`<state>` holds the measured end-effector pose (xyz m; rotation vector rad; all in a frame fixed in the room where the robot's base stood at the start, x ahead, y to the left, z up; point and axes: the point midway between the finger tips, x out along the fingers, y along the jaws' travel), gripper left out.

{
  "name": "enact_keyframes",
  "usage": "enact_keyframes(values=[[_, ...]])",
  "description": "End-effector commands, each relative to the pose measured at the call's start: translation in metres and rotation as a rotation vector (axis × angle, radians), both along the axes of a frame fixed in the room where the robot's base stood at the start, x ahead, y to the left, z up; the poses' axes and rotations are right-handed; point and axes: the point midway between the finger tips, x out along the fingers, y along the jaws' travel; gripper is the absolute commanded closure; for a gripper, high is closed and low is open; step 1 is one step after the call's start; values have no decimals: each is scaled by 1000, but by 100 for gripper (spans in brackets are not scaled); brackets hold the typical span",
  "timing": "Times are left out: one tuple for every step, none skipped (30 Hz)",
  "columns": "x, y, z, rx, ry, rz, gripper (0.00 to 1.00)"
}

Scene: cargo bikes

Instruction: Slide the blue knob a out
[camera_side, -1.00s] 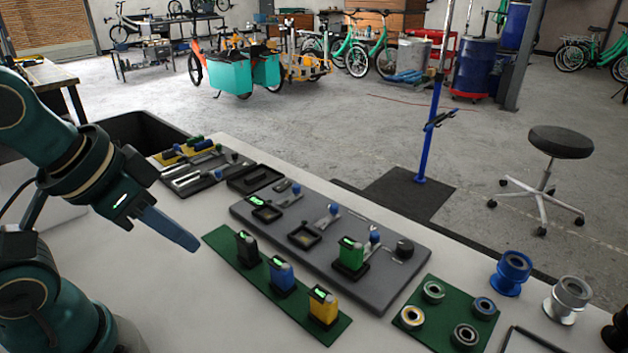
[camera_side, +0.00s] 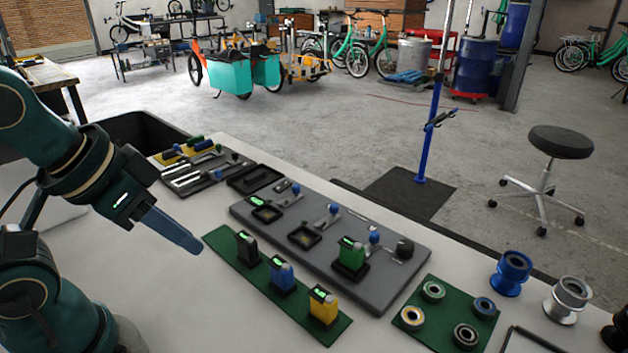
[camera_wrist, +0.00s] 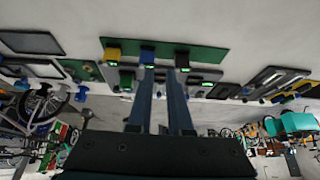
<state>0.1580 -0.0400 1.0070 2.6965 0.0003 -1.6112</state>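A grey board (camera_side: 390,290) on the white table carries several small blue knobs: one at the back left (camera_side: 296,188), one in the middle (camera_side: 333,209) and one at the right (camera_side: 375,237). I cannot tell which is knob a. Each knob sits by a light metal slide. A green block stands in the right black socket beside the right knob; the left and middle sockets look empty. My gripper (camera_wrist: 159,68) is open and empty, with a gap between its two blue fingers. In the side view my gripper (camera_side: 199,250) hangs left of the boards, touching nothing.
A green strip (camera_side: 220,243) in front of the grey board holds a black (camera_side: 246,249), a blue (camera_side: 281,276) and a yellow block (camera_side: 323,308). A green plate (camera_side: 440,318) with rings lies right. A tool tray (camera_side: 215,185) is behind left. The table's front left is bare.

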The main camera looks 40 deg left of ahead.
Motion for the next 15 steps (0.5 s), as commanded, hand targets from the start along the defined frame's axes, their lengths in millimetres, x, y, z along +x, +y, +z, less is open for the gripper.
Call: enact_keyframes(values=[[3, 0, 4, 0, -14, 1, 58], [5, 0, 8, 0, -27, 1, 46], [10, 0, 14, 0, -49, 1, 45], [14, 0, 20, 0, -64, 1, 45], [20, 0, 26, 0, -78, 1, 45], [28, 0, 34, 0, -93, -1, 45], [35, -1, 41, -1, -103, -4, 45], [44, -2, 47, -2, -112, -7, 45], [55, -3, 56, -2, -122, -13, 45], [64, -4, 61, -3, -128, -16, 45], [73, -6, 66, -2, -132, -21, 45], [85, -7, 71, -4, -136, -27, 45], [95, -9, 74, -4, -137, -33, 45], [104, -11, 77, -5, -139, -38, 45], [117, -14, 79, -5, -139, -45, 45]])
